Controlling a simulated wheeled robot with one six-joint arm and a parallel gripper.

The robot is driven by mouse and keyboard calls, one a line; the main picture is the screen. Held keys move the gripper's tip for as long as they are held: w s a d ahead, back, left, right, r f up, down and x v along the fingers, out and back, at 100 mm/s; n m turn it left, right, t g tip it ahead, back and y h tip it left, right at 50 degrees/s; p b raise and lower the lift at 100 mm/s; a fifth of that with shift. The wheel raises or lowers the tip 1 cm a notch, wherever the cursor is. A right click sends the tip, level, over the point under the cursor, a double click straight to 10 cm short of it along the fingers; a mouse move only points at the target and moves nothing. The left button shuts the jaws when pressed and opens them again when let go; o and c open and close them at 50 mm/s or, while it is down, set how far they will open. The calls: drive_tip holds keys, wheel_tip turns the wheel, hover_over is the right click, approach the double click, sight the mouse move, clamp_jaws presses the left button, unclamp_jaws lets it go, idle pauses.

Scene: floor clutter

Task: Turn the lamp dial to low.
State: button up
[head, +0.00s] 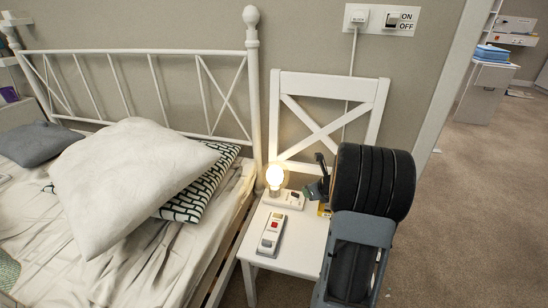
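A lamp with a lit round bulb (275,178) stands on the white chair seat, against the backrest side. Its white base (284,199) has a small dark part (295,195) at the right end, which may be the dial; its setting is too small to read. My dark arm comes in from the lower right and covers the right of the chair. The dark end showing just right of the lamp base seems to be my gripper (319,178). It is apart from the bulb. The arm hides much of it, so its opening cannot be made out.
A white device with a red button (270,234) lies on the chair seat (300,245) in front of the lamp. A bed with a white pillow (125,180) is at left. A wall plate (382,20) with plug and switch is above. Carpet (470,220) is clear at right.

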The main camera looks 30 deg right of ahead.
drive_tip(key=s+a+r+n+g+y+p, duration=0.2)
drive_tip(key=a+r+n+p, duration=1)
drive_tip(key=r, duration=0.7)
drive_tip(key=shift+s+a+n+y, duration=0.4)
drive_tip(key=shift+a+n, duration=1.1)
drive_tip(key=shift+a, duration=0.8)
drive_tip(key=shift+f, duration=0.1)
drive_tip(key=m+y+b, duration=0.1)
drive_tip(key=m+b, duration=0.8)
drive_tip(key=b, duration=0.7)
approach(295, 193)
drive_tip(key=shift+t, duration=0.4)
drive_tip(key=b+x, duration=0.2)
drive_tip(key=x, duration=0.1)
drive_tip(key=b+x, duration=0.2)
drive_tip(key=x, duration=0.1)
drive_tip(key=b+x, duration=0.2)
drive_tip(key=x, duration=0.1)
drive_tip(key=shift+s+f, duration=0.3)
